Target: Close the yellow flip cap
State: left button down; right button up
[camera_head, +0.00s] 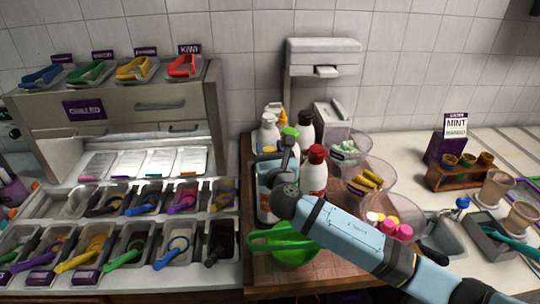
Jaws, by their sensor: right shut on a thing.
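A yellow tip (283,117) shows on a bottle at the back of the brown tray, among the other bottles. It is small, and I cannot tell whether a flip cap on it is open or closed. My right gripper (289,142) comes in over the tray from the right, in front of that bottle. It is shut at a green-topped item (290,131); the fingers and most of the item are hard to make out. My left gripper is not in view.
A red-capped bottle (316,155) stands right of my gripper, and a white bottle (269,130) behind it to the left. Clear cups of toppings crowd the right side. A green bowl (290,253) sits in front, below my forearm. Topping bins fill the left.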

jog(key=o, duration=0.9)
jog(key=shift+s, duration=0.15)
jog(key=s, duration=0.4)
jog(key=s+d+f+b, duration=0.1)
jog(key=s, duration=0.8)
jog(key=shift+s+d+f, duration=0.2)
jog(key=shift+d+f, duration=0.15)
